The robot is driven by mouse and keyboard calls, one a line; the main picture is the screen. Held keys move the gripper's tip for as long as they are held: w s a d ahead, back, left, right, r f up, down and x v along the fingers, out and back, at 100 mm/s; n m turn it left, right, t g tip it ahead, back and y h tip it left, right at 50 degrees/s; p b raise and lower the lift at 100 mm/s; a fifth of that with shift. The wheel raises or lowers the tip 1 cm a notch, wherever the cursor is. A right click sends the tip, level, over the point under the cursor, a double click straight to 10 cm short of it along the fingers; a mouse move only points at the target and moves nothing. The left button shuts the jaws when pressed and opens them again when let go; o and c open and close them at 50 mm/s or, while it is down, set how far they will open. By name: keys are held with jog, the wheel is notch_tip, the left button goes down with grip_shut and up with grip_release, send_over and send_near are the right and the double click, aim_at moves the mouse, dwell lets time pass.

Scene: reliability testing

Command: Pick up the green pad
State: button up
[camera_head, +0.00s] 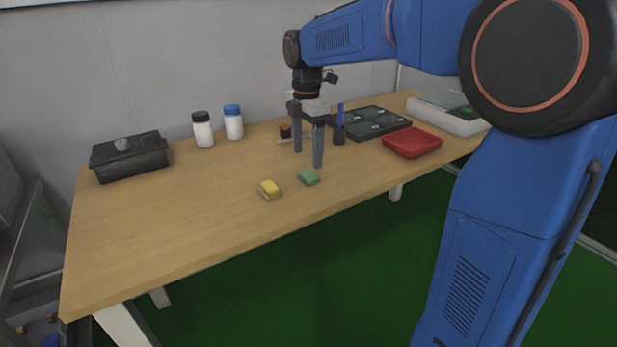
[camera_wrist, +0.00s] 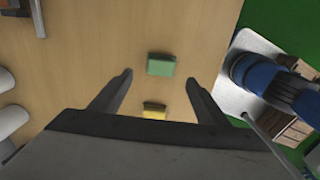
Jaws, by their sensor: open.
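The green pad (camera_head: 308,176) lies on the wooden table near its front edge. In the wrist view the green pad (camera_wrist: 161,65) sits ahead of the fingertips, roughly centred between them. My gripper (camera_head: 308,160) points down above the table, open and empty, close to the green pad in the head view. Its two fingers also show spread apart in the wrist view (camera_wrist: 158,76). A yellow pad (camera_head: 269,189) lies to the left of the green one. In the wrist view the yellow pad (camera_wrist: 154,110) is between the fingers, partly hidden by my gripper body.
Two white bottles (camera_head: 203,132) and a black box (camera_head: 130,157) stand at the back left. The table's left front is clear.

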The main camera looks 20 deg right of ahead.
aim_at(309, 172)
jog(key=shift+d+f, duration=0.15)
jog(key=shift+f, duration=1.35)
jog(key=shift+d+f, duration=0.1)
jog(key=shift+f, duration=1.4)
jog(key=c, duration=1.1)
